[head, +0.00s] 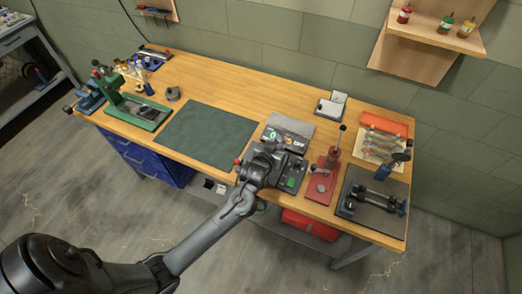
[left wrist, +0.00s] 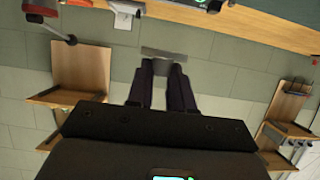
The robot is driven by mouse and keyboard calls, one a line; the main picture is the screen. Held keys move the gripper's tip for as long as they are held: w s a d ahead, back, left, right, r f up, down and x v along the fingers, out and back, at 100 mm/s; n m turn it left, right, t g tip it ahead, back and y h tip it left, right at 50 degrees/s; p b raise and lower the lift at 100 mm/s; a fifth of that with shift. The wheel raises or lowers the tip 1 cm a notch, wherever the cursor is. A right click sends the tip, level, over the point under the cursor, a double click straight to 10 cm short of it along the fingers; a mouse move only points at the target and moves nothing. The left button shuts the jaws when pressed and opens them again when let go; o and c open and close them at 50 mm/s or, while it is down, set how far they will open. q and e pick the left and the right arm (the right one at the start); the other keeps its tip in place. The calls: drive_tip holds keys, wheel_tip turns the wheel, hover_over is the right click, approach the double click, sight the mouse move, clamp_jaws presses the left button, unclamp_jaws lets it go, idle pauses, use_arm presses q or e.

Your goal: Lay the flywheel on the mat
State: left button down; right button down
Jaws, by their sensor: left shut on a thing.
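My left gripper (head: 268,150) is over the front middle of the bench, just right of the dark green mat (head: 207,136). In the left wrist view its two fingers (left wrist: 163,72) are shut on a thin grey piece, apparently the flywheel (left wrist: 164,53), seen nearly edge-on across the fingertips. In the head view I cannot make out the flywheel against the gripper and the devices behind it. The green mat lies flat and bare. My right gripper is not in view.
A green press (head: 137,110) stands left of the mat. A grey device with a display (head: 290,130) is close behind my gripper. A red-based press (head: 325,180) and a dark stand (head: 375,198) are to the right. Bench behind the mat is mostly clear.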

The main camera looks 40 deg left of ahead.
use_arm(q)
drive_tip(key=a+f, duration=0.1)
drive_tip(key=a, duration=0.1)
drive_tip(key=s+a+f, duration=0.1)
drive_tip(key=a, duration=0.1)
drive_tip(key=a+f, duration=0.1)
drive_tip(key=a, duration=0.1)
drive_tip(key=shift+s+f, duration=0.25)
drive_tip(key=shift+f, duration=0.1)
drive_tip(key=shift+d+f+p, duration=0.1)
drive_tip(key=shift+f+p, duration=0.4)
drive_tip(key=shift+f, duration=1.25)
drive_tip(key=shift+f, duration=0.1)
drive_tip(key=c, duration=1)
unclamp_jaws()
